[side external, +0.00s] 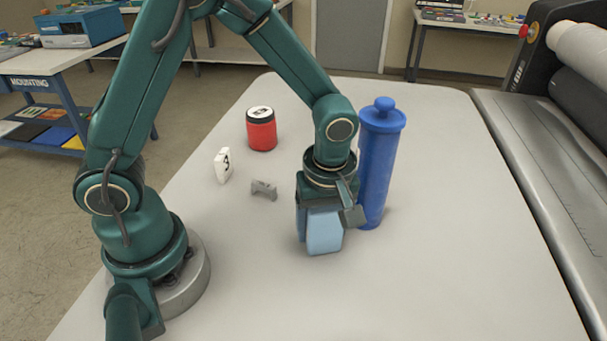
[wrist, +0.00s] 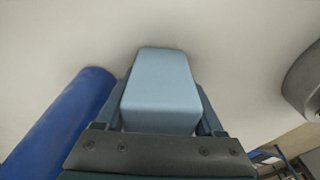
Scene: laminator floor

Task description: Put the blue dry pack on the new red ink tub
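The blue dry pack (side external: 325,232) is a light blue block standing upright near the middle of the table, at or very close to the surface. In the wrist view the pack (wrist: 160,95) sits lengthwise between the fingers. My gripper (side external: 330,212) points down over it with a finger against each side, shut on it; it also shows in the wrist view (wrist: 163,115).
A tall blue cylinder with a knobbed cap (side external: 380,160) stands close right of my gripper; it also shows in the wrist view (wrist: 62,120). A white block (side external: 223,166) and a small grey bracket (side external: 264,189) lie left. The laminator (side external: 545,150) borders the right edge.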

